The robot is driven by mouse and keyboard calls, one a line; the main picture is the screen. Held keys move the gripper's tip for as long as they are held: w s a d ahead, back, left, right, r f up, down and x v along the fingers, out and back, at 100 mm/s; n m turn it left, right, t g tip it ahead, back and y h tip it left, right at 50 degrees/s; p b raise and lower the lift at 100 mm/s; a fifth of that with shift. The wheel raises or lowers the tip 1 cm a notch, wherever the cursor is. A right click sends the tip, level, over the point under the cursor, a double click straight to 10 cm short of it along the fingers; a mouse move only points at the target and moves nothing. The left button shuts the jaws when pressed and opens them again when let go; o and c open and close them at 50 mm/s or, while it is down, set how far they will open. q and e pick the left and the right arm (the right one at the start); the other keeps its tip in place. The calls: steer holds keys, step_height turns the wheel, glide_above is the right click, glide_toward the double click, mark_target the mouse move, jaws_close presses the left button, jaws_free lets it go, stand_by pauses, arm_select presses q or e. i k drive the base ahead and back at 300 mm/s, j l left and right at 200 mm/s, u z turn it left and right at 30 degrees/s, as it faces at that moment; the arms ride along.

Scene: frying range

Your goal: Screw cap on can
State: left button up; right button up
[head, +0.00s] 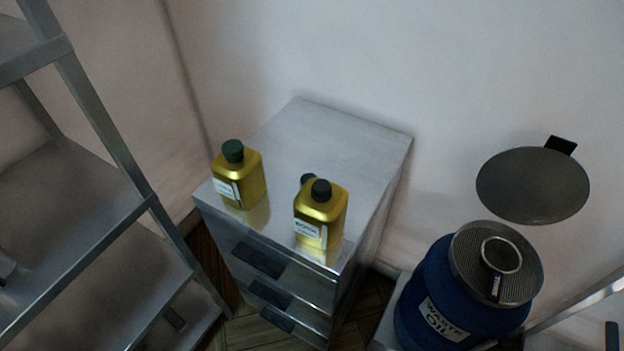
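Two gold oil cans stand upright on the metal drawer cabinet (355,133) in the head view. The left can (248,180) has a dark green cap (232,150) on its neck. The right can (332,211) stands near the cabinet's front right corner; its neck (321,190) looks black, and I cannot tell whether it is open. A small dark green round thing (306,179), which looks like a loose cap, shows just behind that neck, partly hidden by the can. Neither of my grippers is in view.
A metal shelf rack (110,120) stands at the left. At the right is a blue waste oil drum (437,270) with a mesh strainer (468,262) on top. A dark round pan (533,185) shows above it by the wall. The cabinet's back half is clear.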

mark_target(320, 205)
steer(key=k+j+z, duration=0.15)
steer(key=j+z, duration=0.2)
steer(key=z, duration=0.15)
steer(key=k+j+z, duration=0.15)
steer(key=j+z, duration=0.3)
steer(key=k+j+z, duration=0.15)
steer(key=z, duration=0.35)
steer(key=k, duration=0.1)
